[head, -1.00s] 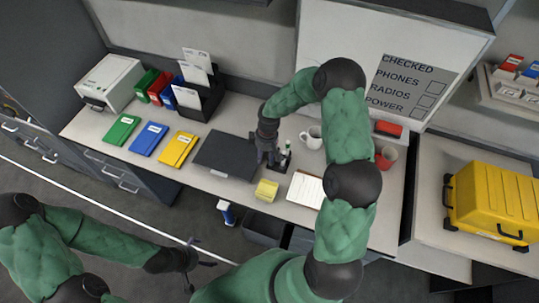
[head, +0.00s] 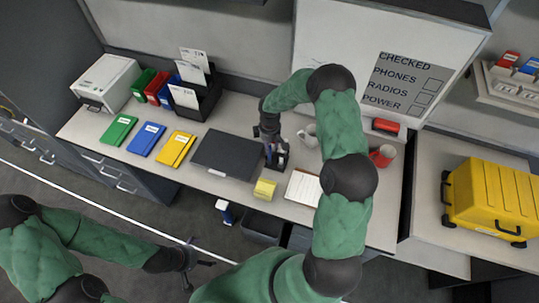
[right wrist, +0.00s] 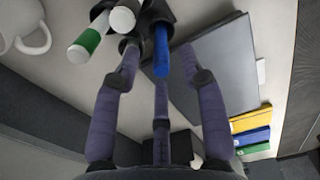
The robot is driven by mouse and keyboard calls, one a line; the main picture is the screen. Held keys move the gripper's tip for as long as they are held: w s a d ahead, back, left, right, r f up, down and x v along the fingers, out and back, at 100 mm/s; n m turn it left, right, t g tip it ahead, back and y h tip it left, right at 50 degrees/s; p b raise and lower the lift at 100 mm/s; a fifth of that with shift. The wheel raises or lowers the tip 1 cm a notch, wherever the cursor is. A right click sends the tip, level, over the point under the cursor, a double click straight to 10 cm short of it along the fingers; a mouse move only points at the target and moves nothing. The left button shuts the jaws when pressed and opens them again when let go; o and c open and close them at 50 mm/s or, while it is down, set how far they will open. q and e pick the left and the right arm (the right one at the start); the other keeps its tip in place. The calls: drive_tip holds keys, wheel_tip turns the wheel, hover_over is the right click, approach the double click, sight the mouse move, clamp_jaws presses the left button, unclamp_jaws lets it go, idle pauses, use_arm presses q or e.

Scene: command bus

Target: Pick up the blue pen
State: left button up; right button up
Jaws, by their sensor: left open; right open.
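The blue pen (right wrist: 161,50) stands in a dark pen holder (right wrist: 152,12) in the right wrist view. Its end points toward the camera. A green-and-white marker (right wrist: 84,43) and a white one (right wrist: 122,19) stand beside it. My right gripper (right wrist: 160,58) is open, its fingers spread around the blue pen; I cannot tell whether any finger touches it. In the head view my right gripper (head: 274,147) points down over the pen holder (head: 279,164), covering most of it. My left gripper (head: 194,264) is open and empty, low in front of the desk.
A dark closed laptop or folder (head: 226,154) lies left of the holder. Yellow sticky notes (head: 264,190) and a clipboard (head: 303,187) lie in front. A white mug (head: 308,136) and a red mug (head: 382,156) stand to the right. Colored folders (head: 147,139) lie further left.

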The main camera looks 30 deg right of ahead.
sight(270, 156)
wheel_tip(270, 156, down, 3)
drive_tip(key=shift+f, duration=0.2)
clamp_jaws()
